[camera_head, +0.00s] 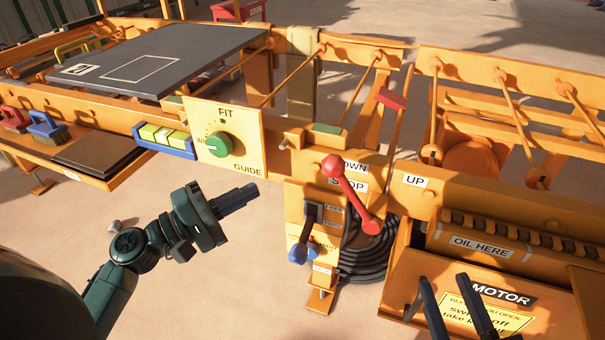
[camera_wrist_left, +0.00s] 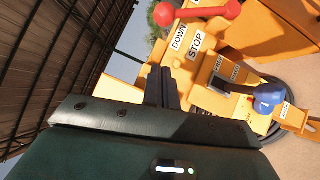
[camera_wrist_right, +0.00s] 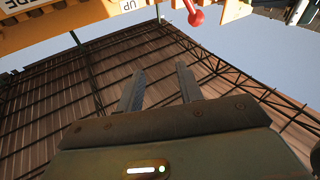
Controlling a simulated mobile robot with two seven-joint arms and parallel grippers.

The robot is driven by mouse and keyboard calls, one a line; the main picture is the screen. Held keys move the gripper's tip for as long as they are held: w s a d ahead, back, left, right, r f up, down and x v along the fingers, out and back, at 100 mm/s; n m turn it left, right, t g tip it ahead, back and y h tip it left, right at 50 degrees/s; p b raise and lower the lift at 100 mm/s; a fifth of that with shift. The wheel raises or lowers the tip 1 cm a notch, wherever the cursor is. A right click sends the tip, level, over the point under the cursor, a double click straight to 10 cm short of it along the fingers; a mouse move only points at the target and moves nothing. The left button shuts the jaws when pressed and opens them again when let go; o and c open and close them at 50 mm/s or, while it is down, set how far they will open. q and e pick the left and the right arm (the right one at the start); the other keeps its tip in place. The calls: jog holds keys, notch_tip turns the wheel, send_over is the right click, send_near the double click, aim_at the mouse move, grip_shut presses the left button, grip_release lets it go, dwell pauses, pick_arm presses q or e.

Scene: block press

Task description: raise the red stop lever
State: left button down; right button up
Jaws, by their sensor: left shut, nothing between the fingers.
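The red stop lever (camera_head: 350,192) is on the front of the yellow machine. It slants from a red ball by the DOWN and STOP labels to a lower red end at right. It also shows at the top of the left wrist view (camera_wrist_left: 197,12); a red ball end shows in the right wrist view (camera_wrist_right: 196,18). My left gripper (camera_head: 250,190) is shut and empty, left of the lever and apart from it; its fingers lie together in its wrist view (camera_wrist_left: 161,85). My right gripper (camera_head: 453,300) is open and empty at the lower right, its fingers spread in its wrist view (camera_wrist_right: 159,85).
A blue-knobbed lever (camera_head: 302,252) is below the red lever. A green dial (camera_head: 219,145) and a blue tray (camera_head: 166,140) of yellow-green blocks are to the left. The UP label (camera_head: 413,181) and motor housing (camera_head: 500,293) are to the right. A black coiled hose (camera_head: 365,262) hangs behind.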

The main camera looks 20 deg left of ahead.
pick_arm(q)
jog(key=w+d+r+p, duration=0.1)
jog(key=w+d+r, duration=0.1)
jog(key=w+d, duration=0.4)
jog(key=d, duration=0.2)
jog(key=shift+d, duration=0.4)
pick_arm(e)
jog(key=shift+d+f+h, duration=0.15)
jog(key=shift+d+h, duration=0.05)
jog(key=shift+h, duration=0.1)
pick_arm(q)
jog(key=shift+w+r, duration=0.1)
